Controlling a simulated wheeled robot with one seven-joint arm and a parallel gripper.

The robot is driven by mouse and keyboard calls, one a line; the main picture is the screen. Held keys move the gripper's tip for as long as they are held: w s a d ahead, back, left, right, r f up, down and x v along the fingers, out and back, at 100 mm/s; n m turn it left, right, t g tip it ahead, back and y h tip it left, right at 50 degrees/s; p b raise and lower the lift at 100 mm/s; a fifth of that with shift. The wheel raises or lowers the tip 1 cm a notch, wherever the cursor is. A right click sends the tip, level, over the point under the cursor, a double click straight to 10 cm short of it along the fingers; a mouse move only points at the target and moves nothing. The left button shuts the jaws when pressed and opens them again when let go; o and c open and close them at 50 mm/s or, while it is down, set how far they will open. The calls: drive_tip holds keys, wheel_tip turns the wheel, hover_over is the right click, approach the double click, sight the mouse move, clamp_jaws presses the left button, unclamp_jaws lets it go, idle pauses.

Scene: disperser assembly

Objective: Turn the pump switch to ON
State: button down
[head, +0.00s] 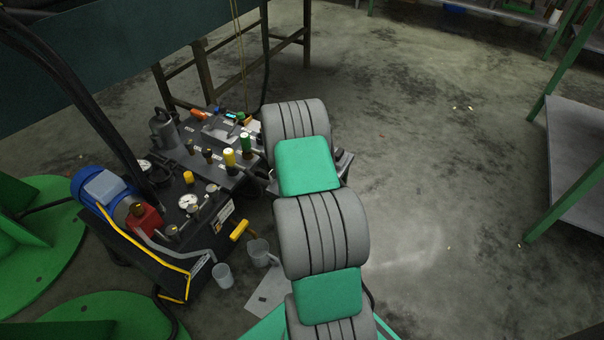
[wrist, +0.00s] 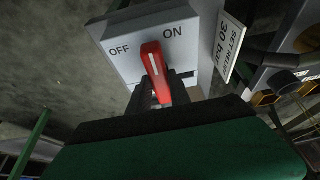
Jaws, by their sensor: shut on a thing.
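The pump switch shows in the wrist view as a red handle (wrist: 153,62) with a white line, on a pale grey box (wrist: 145,30) marked OFF at left and ON at right. The handle's end points between the two words, at neither one. My gripper (wrist: 160,90) is shut on the red handle, with a dark finger on each side of its lower part. In the head view my arm covers the gripper, and I cannot make out the switch there.
A white plate reading SET RELIEF 30 bar (wrist: 229,47) stands right of the switch box. The head view shows the pump unit with a blue motor (head: 100,187), gauges and valves left of my arm. Cups (head: 223,275) stand on the floor. Open floor lies right.

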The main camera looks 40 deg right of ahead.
idle(0.5)
drive_tip(key=c, duration=1.2)
unclamp_jaws()
drive_tip(key=p+v, duration=0.2)
drive_tip(key=v, duration=0.5)
drive_tip(key=shift+a+r+p, duration=0.15)
drive_tip(key=shift+r+p, duration=0.15)
drive_tip(key=shift+r, duration=0.1)
drive_tip(key=shift+r, duration=0.1)
